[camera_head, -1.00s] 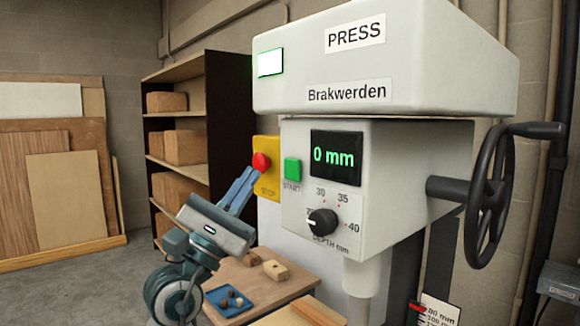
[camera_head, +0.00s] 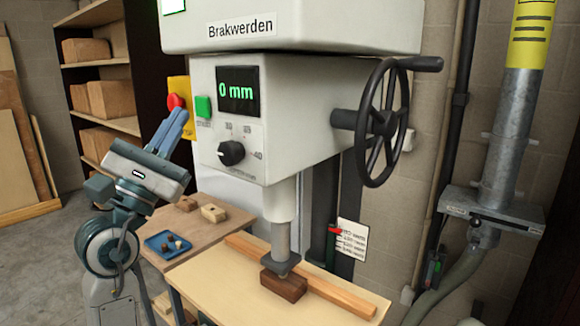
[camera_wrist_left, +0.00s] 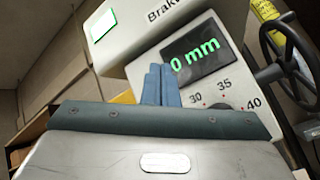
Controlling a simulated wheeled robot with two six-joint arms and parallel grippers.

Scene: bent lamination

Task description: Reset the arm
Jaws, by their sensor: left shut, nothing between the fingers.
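My left gripper (camera_head: 176,126) is shut with nothing in it. It is raised in front of the press (camera_head: 290,90), pointing up and right, near the green start button (camera_head: 203,106) and the red stop button (camera_head: 175,101). I cannot tell from this view whether it touches anything. In the left wrist view its closed blue fingers (camera_wrist_left: 161,86) stand before the press face, beside the 0 mm display (camera_wrist_left: 194,60). The depth knob (camera_head: 231,153) sits below the display. My right gripper is not in view.
The press ram (camera_head: 281,240) stands over a dark brown block (camera_head: 284,285) on a pale table (camera_head: 225,300) with a wooden strip (camera_head: 340,292). Behind is a small table with a blue tray (camera_head: 167,244) and wooden pieces (camera_head: 213,213). A black handwheel (camera_head: 383,122) juts out at right.

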